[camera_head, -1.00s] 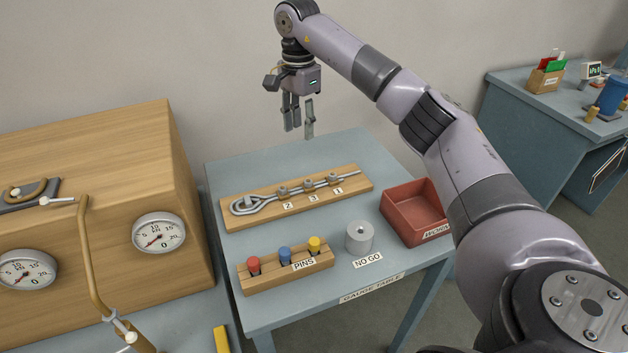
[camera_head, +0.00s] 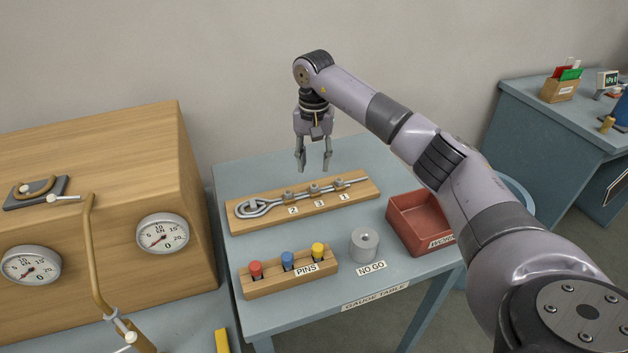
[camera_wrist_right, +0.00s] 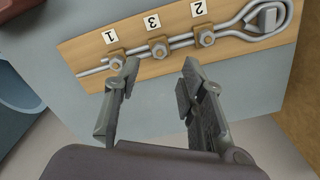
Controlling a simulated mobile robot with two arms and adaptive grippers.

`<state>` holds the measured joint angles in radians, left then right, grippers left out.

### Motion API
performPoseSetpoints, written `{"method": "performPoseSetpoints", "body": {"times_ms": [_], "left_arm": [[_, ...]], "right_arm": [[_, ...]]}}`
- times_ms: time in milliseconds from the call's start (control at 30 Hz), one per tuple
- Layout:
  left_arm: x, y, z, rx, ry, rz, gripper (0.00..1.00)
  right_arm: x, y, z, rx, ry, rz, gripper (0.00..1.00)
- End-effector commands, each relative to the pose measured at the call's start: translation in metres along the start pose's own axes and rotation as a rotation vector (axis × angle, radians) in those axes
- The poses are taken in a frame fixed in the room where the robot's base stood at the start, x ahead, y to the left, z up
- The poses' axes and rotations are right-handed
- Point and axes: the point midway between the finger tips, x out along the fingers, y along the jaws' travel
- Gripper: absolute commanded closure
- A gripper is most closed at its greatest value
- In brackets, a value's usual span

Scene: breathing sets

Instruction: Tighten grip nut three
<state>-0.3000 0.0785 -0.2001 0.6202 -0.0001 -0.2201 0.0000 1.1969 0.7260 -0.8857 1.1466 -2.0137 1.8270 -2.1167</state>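Grip nut three (camera_head: 314,189) is the middle of three nuts on a cable with a looped end, clamped on a wooden board (camera_head: 245,222). It also shows in the right wrist view (camera_wrist_right: 158,47), by the label 3 (camera_wrist_right: 152,21). Nut two (camera_head: 289,194) and nut one (camera_head: 339,184) sit either side of it. My right gripper (camera_head: 313,168) is open and empty, pointing down above the board's far edge near nut three. In the right wrist view its fingers (camera_wrist_right: 160,85) are spread, apart from the nuts. My left gripper is not in view.
The gauge table (camera_head: 290,308) also holds a pin block (camera_head: 290,283) with red, blue and yellow pins, a grey NO GO cylinder (camera_head: 364,245) and a red tray (camera_head: 418,222). A wooden cabinet with gauges (camera_head: 85,170) stands at the left.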

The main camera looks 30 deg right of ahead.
Motion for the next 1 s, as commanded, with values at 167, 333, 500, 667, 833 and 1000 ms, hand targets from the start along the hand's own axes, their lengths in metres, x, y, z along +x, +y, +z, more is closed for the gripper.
{"method": "performPoseSetpoints", "body": {"times_ms": [167,333,500,667,833,1000], "left_arm": [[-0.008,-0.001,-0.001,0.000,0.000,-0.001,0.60],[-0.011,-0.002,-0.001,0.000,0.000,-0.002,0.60],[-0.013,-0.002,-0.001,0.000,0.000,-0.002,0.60],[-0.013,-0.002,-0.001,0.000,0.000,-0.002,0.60],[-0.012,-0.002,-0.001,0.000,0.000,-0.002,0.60],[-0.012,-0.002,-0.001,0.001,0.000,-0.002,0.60]], "right_arm": [[0.037,0.000,0.001,0.001,-0.005,0.002,0.63],[0.061,0.000,0.001,0.001,-0.003,0.000,0.63],[0.073,0.000,0.000,0.001,0.000,-0.001,0.63],[0.075,0.000,0.000,0.001,0.000,0.000,0.63],[0.075,0.000,0.000,0.001,0.000,0.000,0.65],[0.074,0.000,0.000,0.001,0.000,0.000,0.77]]}}
